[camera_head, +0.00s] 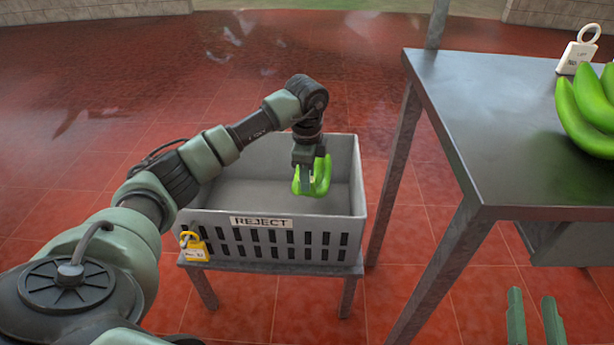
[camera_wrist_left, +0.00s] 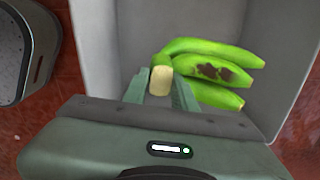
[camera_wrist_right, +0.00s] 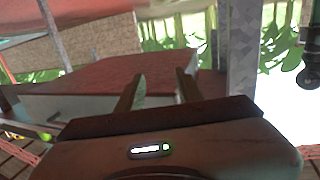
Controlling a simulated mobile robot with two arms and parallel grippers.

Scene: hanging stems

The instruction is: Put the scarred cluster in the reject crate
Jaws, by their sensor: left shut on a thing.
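The scarred cluster (camera_head: 322,177) is a small bunch of green bananas. In the left wrist view the cluster (camera_wrist_left: 206,88) shows a dark brown scar on its middle fruit. My left gripper (camera_head: 304,178) is shut on the cut stem of the cluster, and its fingers (camera_wrist_left: 160,92) show on both sides of the pale stem end. The cluster hangs within the outline of the grey reject crate (camera_head: 262,248); I cannot tell whether it touches the crate floor. My right gripper (camera_head: 535,318) is open and empty at the lower right, away from the crate.
The crate stands on a low stand (camera_head: 210,288) and has a yellow tag (camera_head: 194,246) at its front left.

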